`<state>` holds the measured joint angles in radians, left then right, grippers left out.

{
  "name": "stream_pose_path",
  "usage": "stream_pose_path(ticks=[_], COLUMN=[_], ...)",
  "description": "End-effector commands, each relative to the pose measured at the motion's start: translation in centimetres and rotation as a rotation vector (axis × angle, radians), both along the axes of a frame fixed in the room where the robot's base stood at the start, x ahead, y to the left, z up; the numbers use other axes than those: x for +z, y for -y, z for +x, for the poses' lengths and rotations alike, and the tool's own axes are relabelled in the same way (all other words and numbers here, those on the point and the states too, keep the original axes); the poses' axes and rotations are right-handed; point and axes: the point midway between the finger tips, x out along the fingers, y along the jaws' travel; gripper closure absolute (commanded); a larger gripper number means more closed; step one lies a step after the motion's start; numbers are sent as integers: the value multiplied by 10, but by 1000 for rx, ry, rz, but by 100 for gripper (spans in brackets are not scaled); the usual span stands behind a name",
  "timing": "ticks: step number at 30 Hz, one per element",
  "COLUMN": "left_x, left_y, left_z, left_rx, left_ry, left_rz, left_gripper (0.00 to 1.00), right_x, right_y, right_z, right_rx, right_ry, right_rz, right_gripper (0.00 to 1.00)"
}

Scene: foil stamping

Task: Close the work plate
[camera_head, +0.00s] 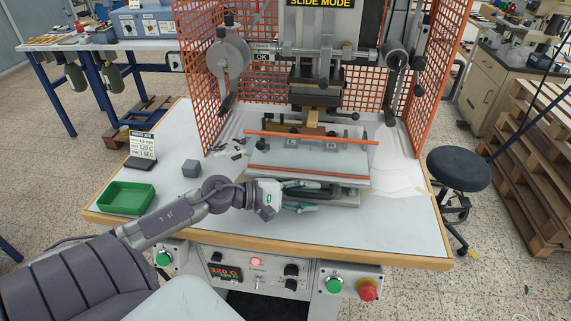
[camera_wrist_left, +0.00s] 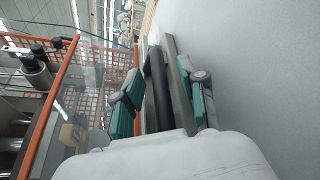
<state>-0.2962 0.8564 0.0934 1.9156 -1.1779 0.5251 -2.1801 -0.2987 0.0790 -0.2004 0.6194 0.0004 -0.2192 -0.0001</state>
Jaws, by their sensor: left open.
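The work plate (camera_head: 345,182) sits low at the front of the press, pulled out toward me, with a black handle (camera_head: 325,190) along its front edge. My left gripper (camera_head: 302,197) is at the left part of that handle, just above the tabletop. In the left wrist view, the teal fingers of my left gripper (camera_wrist_left: 160,100) are apart, one on either side of the dark handle bar (camera_wrist_left: 156,82). I cannot tell whether either finger touches it. My right gripper is in neither view.
Orange mesh guards (camera_head: 215,75) flank the press. A green tray (camera_head: 126,198), a grey block (camera_head: 191,169) and a job card (camera_head: 142,146) stand left on the table. The front control panel has a red button (camera_head: 368,289). The table's right front is clear.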

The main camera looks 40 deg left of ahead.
Motion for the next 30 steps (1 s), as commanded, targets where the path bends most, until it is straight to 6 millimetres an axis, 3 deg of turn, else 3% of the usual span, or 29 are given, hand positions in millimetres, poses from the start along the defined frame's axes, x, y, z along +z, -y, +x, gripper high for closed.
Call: stream_pose_path(ticks=[9, 15, 27, 30], left_x=[13, 20, 23, 24], left_y=[-41, -59, -65, -64], left_z=[-51, -73, -79, -77], left_rx=[5, 4, 1, 21], left_ry=[-4, -2, -1, 9], left_rz=[-2, -1, 0, -17], left_gripper=[59, 59, 59, 75], right_x=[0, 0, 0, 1], right_y=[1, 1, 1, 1], right_z=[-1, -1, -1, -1], right_rx=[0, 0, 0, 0], right_ry=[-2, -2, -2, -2], right_rz=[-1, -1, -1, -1], right_gripper=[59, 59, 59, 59])
